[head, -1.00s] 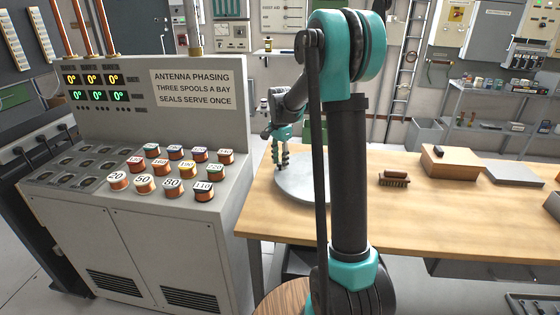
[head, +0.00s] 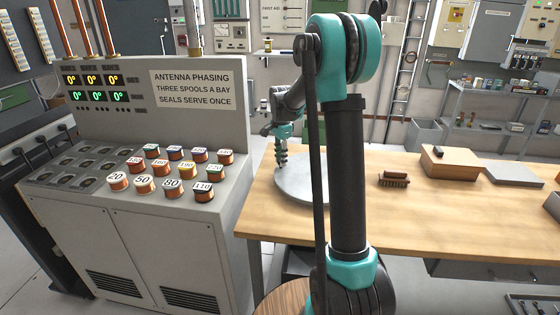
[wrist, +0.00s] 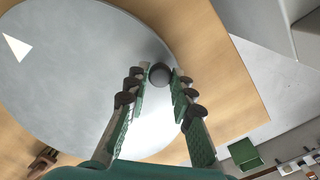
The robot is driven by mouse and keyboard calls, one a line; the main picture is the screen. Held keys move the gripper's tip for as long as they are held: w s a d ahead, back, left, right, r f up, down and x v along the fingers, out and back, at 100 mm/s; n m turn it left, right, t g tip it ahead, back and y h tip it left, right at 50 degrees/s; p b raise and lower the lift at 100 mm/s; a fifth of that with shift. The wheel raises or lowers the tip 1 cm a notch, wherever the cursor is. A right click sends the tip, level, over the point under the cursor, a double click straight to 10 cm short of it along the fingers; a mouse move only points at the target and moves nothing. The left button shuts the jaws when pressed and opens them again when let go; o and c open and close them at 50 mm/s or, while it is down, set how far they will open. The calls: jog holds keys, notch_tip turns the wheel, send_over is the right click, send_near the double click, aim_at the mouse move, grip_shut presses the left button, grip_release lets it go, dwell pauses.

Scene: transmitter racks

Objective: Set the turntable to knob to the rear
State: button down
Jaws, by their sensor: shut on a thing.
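The turntable is a flat grey disc (head: 292,188) on the left end of the wooden bench. In the wrist view its surface (wrist: 75,85) fills the left and middle, with a white triangle mark (wrist: 16,46) on it. A dark round knob (wrist: 159,73) stands near the disc's edge. My gripper (head: 281,163) reaches down over the left part of the disc in the head view. In the wrist view my gripper (wrist: 159,82) has its fingertips on either side of the knob, shut on it. The fingers hide the knob in the head view.
The antenna phasing console (head: 190,125) with several copper spools stands left of the bench (head: 420,225). A brush (head: 394,180), a cardboard box (head: 450,164) and a grey slab (head: 514,174) lie to the right. The bench front is clear.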

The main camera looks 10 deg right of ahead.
aim_at(311, 154)
jog(key=w+d+m, duration=0.6)
jog(key=m, duration=0.1)
jog(key=shift+w+d, duration=0.15)
jog(key=shift+w, duration=0.2)
jog(key=d+m, duration=0.2)
jog(key=d, duration=0.1)
jog(key=w+d+m, duration=0.1)
jog(key=d+m, duration=0.4)
jog(key=shift+w+d, duration=0.3)
jog(key=shift+s+d+m, duration=0.15)
jog(key=shift+d+m, duration=0.45)
jog(key=shift+d, duration=0.15)
jog(key=shift+s+d+m, duration=0.15)
jog(key=shift+d+m, duration=0.45)
jog(key=shift+d, duration=0.1)
jog(key=c, duration=1.3)
grip_release()
notch_tip(311, 154, up, 12)
jog(key=shift+s, duration=0.1)
